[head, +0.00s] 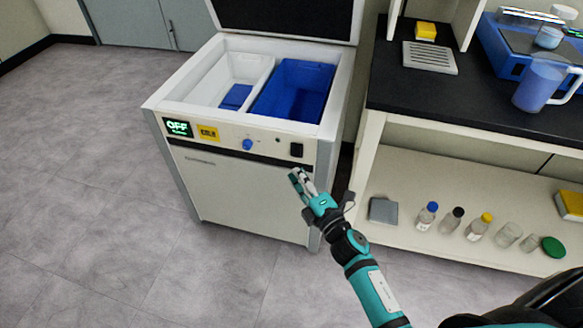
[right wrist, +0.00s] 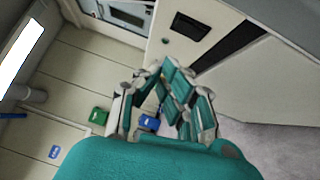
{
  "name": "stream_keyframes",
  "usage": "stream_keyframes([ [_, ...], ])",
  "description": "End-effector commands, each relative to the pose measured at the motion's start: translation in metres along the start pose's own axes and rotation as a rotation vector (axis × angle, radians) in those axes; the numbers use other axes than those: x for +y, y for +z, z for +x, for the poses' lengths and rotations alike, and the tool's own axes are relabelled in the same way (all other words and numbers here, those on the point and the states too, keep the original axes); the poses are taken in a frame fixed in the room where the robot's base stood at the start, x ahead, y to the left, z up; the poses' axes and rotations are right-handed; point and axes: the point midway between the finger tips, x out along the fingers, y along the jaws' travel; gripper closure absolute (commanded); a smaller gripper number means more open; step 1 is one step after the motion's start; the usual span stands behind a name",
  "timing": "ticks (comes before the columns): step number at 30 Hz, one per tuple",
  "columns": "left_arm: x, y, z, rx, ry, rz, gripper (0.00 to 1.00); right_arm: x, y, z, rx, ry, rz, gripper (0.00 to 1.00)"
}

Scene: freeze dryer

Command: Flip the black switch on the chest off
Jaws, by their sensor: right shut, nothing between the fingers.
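The white chest (head: 235,190) stands with its lid open. Its black switch (head: 296,149) is at the right end of the front control strip. The display (head: 177,128) at the left end reads OFF in green. My right gripper (head: 298,175) is shut and empty, just below the switch and apart from it in the picture. The gap in depth is hard to judge. In the right wrist view the teal fingers (right wrist: 165,85) point toward a pale panel with a small dark spot, which I cannot identify for sure. My left gripper is not in view.
To the right is a bench with a black top (head: 400,88). Several bottles and jars stand on its lower shelf (head: 420,165). The floor (head: 90,200) left of the chest is clear.

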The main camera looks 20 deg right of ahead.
Motion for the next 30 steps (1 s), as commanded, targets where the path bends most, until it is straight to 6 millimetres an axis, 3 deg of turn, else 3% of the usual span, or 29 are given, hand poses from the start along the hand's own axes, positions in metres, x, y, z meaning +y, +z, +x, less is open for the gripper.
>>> stream_keyframes([
  [6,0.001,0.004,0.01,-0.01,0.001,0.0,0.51,0.006,0.0,-0.037,0.001,-0.002,0.0,1.0],
  [10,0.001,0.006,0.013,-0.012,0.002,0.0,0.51,0.009,0.0,-0.05,0.001,0.0,0.001,1.0],
  [30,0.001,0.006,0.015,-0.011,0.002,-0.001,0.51,0.009,0.001,-0.054,-0.004,-0.002,0.007,1.0],
])
